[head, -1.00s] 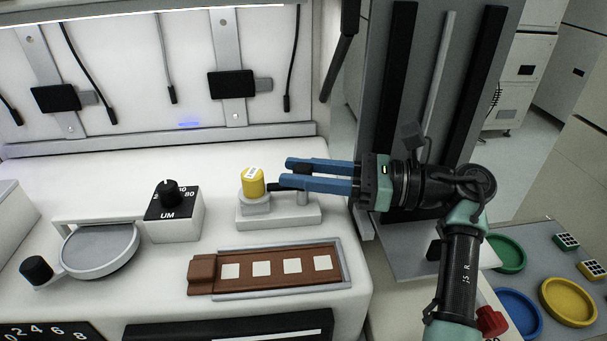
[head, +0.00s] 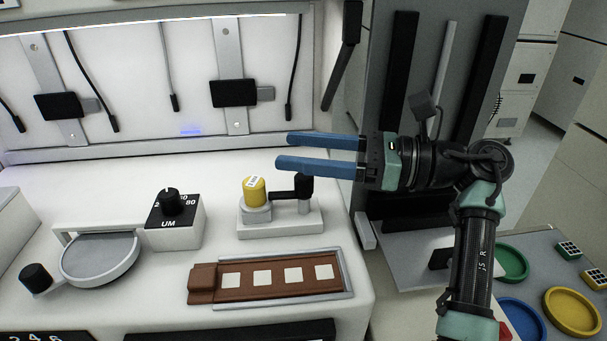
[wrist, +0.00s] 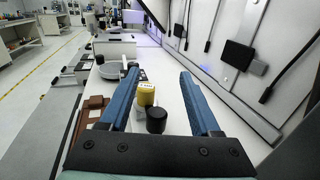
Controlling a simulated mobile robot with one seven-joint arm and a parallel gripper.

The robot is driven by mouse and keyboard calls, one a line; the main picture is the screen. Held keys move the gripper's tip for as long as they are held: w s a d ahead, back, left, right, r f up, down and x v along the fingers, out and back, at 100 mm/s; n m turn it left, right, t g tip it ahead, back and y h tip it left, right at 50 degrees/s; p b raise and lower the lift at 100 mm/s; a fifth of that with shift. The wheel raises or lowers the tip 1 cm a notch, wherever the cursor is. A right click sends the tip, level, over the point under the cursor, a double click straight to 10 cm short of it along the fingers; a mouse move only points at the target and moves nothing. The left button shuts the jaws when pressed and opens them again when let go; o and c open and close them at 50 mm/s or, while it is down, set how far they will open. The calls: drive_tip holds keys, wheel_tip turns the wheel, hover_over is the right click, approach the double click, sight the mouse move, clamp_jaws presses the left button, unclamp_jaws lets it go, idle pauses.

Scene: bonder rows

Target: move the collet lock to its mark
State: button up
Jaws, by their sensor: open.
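The collet lock, as far as I can tell, is the black lever with an upright knob (head: 303,187) on a white base (head: 280,222). Its arm points left to a yellow cylinder (head: 255,190) with a white label, standing on a round grey seat. In the wrist view the black knob (wrist: 156,121) is just in front of the yellow cylinder (wrist: 146,95). My gripper (head: 284,151) has its blue fingers spread and empty, above the lever and apart from it. The fingers also frame the lever in the wrist view (wrist: 159,73). I cannot make out a mark.
A dial box (head: 174,222) and a round grey plate (head: 100,257) stand to the left. A brown strip with pale squares (head: 275,276) lies in front. Black boxes and hanging cables line the back wall. Coloured dishes (head: 573,312) are at the lower right.

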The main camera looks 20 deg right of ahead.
wheel_tip(320, 180, up, 5)
drive_tip(key=shift+r, duration=0.1)
idle(0.5)
